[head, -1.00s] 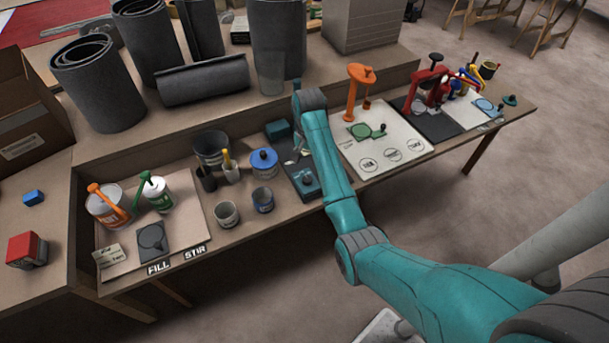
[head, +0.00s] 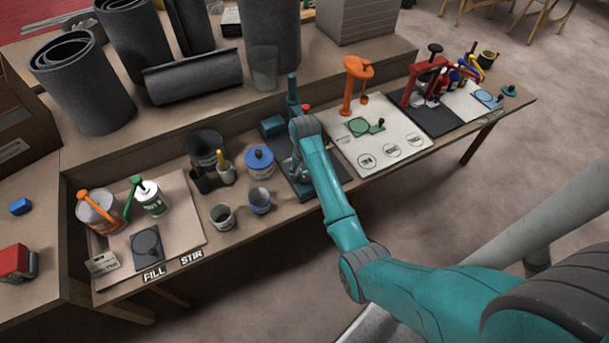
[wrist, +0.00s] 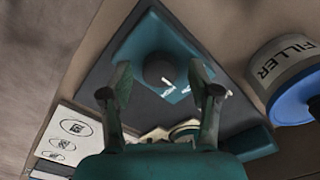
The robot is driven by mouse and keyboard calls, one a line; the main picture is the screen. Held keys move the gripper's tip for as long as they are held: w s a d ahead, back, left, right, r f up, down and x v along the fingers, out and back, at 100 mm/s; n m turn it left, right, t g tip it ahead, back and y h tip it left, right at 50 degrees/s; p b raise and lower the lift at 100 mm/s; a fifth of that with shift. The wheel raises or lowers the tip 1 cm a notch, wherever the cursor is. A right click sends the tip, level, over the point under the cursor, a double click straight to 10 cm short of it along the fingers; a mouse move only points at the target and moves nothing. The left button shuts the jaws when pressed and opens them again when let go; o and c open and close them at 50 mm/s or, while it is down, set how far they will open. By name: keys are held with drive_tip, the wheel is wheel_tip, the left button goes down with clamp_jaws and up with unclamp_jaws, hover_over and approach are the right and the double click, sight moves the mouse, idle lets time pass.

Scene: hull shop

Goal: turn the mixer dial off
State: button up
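The mixer shows in the wrist view as a teal base (wrist: 138,45) on a dark mat, with a round dark dial (wrist: 160,68) on top. White marks lie beside the dial; I cannot read its setting. My gripper (wrist: 160,80) is open, with one finger on each side of the dial in this view. I cannot tell whether the fingers touch it or how high above it they are. In the head view my arm reaches down over the mixer's dark mat (head: 333,181). My wrist hides most of the base and the dial there.
A teal block (head: 272,126) stands behind on the mat. A blue-lidded filler tub (head: 260,163) stands just left of it, close beside my gripper in the wrist view. Two small cups (head: 222,216) are in front. A white board (head: 375,140) with an orange pump lies right.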

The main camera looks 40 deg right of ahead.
drive_tip(key=c, duration=1)
drive_tip(key=shift+n, duration=0.3)
drive_tip(key=n, duration=0.9)
drive_tip(key=shift+n, duration=0.3)
drive_tip(key=o, duration=1.2)
drive_tip(key=shift+c, duration=0.2)
